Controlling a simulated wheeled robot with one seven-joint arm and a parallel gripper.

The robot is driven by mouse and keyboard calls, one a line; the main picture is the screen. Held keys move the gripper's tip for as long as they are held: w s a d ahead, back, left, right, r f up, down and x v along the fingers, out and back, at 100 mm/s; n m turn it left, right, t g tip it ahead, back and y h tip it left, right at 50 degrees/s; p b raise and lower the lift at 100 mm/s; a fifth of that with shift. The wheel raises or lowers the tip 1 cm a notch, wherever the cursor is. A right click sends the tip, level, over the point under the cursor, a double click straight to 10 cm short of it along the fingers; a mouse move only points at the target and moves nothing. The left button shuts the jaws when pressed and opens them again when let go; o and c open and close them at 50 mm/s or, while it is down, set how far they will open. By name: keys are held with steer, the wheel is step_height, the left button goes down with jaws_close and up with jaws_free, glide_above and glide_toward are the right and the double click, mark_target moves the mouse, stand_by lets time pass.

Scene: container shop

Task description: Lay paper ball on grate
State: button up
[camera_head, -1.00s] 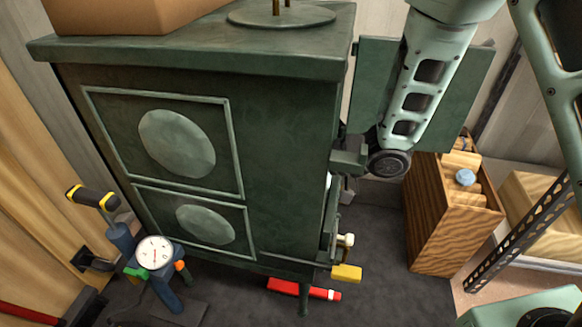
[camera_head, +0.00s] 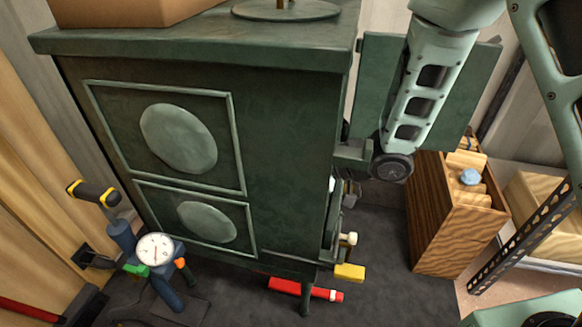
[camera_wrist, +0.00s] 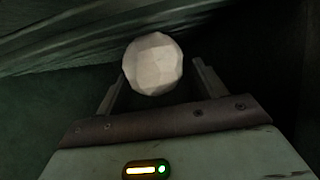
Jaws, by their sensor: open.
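The paper ball (camera_wrist: 153,62), pale and faceted, shows in the wrist view at the far end of my gripper (camera_wrist: 158,86). The fingers are open, one on each side of it, with dark gaps beside the ball. My arm reaches into the right side of the dark green stove (camera_head: 285,165), where its open door (camera_head: 375,75) stands out. The stove body hides the fingers and the ball in the head view. The grate cannot be made out; dark surfaces surround the ball in the wrist view, and I cannot tell what it rests on.
A wooden crate (camera_head: 434,228) with logs stands right of the stove. A red tool (camera_head: 300,289) lies on the floor by the stove leg, below a yellow-ended part (camera_head: 349,272). A blue pump with a gauge (camera_head: 155,248) stands at front left.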

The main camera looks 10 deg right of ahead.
steer(key=shift+d, duration=0.1)
steer(key=p+v, duration=0.5)
steer(key=v, duration=1.2)
steer(key=shift+r+p, duration=0.15)
steer(key=shift+p, duration=0.25)
